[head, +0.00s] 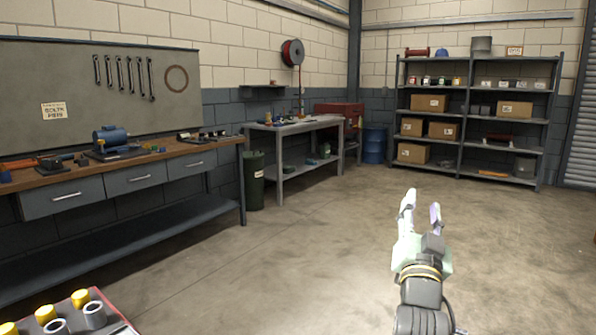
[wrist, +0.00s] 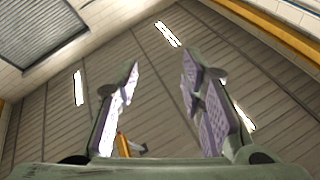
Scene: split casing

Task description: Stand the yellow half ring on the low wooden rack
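My gripper (head: 420,205) is raised over open floor at the right of the head view, with its fingers pointing up. In the wrist view my gripper (wrist: 161,68) is open, its two purple-padded fingers wide apart with nothing between them. I cannot make out the yellow half ring or the low wooden rack in either view. Small parts on the workbench at the left are too small to tell apart.
A wooden-topped workbench (head: 180,157) with a blue machine (head: 111,139) stands along the left wall. A red-edged tray (head: 113,317) with yellow and grey cylinders shows bottom left. A grey table (head: 300,126) and shelving (head: 462,120) stand behind. The middle floor is clear.

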